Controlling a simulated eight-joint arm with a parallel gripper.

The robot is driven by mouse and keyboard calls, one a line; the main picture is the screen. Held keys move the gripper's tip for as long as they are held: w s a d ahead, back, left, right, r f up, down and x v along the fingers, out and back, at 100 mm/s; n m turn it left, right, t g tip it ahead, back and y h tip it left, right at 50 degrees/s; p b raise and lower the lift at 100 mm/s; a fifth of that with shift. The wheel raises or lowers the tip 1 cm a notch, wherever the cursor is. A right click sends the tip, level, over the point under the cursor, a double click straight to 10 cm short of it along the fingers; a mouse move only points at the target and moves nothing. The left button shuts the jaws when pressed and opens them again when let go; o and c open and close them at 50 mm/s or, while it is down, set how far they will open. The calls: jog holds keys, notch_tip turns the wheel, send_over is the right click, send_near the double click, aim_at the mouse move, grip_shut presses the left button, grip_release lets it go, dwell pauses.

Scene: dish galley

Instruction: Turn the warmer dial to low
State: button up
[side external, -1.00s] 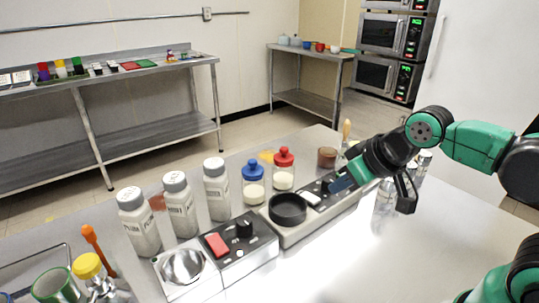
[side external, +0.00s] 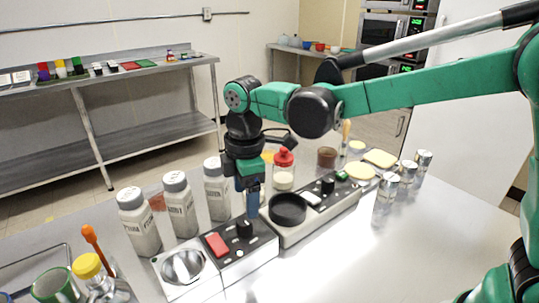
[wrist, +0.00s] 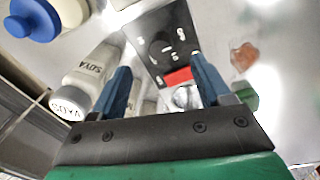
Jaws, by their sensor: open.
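A black dial (side external: 244,226) stands on a dark panel (side external: 262,238) beside a red switch (side external: 217,244) and a metal bowl (side external: 183,267). The wrist view shows this dial (wrist: 159,48) among white marks, with the red switch (wrist: 178,77) below it. A second black dial (side external: 328,185) is on the neighbouring unit, beside a green button. The labels are too small to tell which is the warmer. My gripper (side external: 253,212) points down above and just behind the first dial, open and empty. In the wrist view its blue fingers (wrist: 160,65) frame the panel.
White shaker bottles (side external: 215,190) stand in a row left of my gripper. A red-lidded jar (side external: 283,170) and a black round pan (side external: 287,209) are close on the right. Metal cans (side external: 387,186) stand farther right. The front right counter is clear.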

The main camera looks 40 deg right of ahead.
aim_at(243, 220)
jog(key=shift+w+a+f+n, duration=0.15)
jog(key=shift+a+f+n, duration=0.15)
jog(key=shift+f, duration=0.3)
jog(key=shift+w+f, duration=0.1)
jog(key=shift+f, duration=2.35)
grip_shut()
jog(key=shift+m, duration=0.4)
jog(key=m, duration=1.2)
jog(key=shift+w+m+g+h, duration=0.1)
jog(key=shift+m+g+h, duration=0.2)
jog(key=shift+m, duration=0.1)
